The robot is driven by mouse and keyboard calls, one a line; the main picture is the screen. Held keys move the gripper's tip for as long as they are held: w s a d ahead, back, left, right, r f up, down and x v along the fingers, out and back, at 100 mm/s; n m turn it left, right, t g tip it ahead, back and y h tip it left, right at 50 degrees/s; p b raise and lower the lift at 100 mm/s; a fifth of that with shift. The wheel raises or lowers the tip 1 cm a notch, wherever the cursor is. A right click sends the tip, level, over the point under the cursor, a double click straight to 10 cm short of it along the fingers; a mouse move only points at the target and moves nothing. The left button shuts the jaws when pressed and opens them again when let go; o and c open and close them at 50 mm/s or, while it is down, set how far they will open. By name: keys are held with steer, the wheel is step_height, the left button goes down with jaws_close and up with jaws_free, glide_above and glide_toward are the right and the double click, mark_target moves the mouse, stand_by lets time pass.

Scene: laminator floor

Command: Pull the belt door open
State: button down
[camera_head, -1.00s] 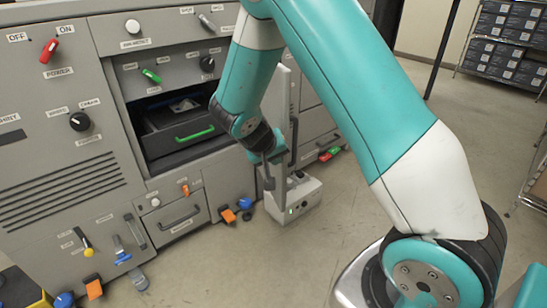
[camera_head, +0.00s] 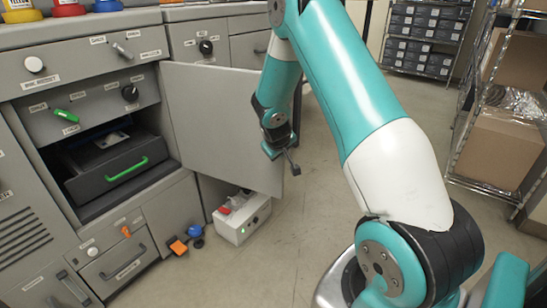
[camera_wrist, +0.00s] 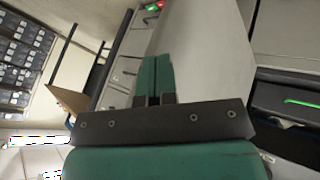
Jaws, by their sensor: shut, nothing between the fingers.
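The belt door is a plain grey panel (camera_head: 215,125) on the laminator's front, standing swung out from the cabinet with its inner face toward the head camera. My gripper (camera_head: 291,166) is at the door's free right edge, and whether it touches the door is not clear. In the wrist view the teal fingers (camera_wrist: 155,78) are together with nothing between them, and a pale panel (camera_wrist: 205,45), apparently the door, lies just beyond and to their right. No handle shows on the visible door face; the outer face is hidden in the head view.
A white box (camera_head: 242,222) stands on the floor below the door. Left of the door, a black drawer with a green handle (camera_head: 127,168) sits in an open bay. Orange and blue knobs (camera_head: 178,247) stick out low. Shelving with cartons (camera_head: 500,145) is at right; open floor lies between.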

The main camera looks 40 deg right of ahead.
steer(key=shift+w+d, duration=0.25)
steer(key=shift+d, duration=0.65)
steer(key=s+a+r+p, duration=0.2)
steer(key=s+a+r, duration=0.4)
steer(key=s+r, duration=0.1)
steer(key=shift+a+r, duration=0.2)
steer(key=shift+r, duration=0.3)
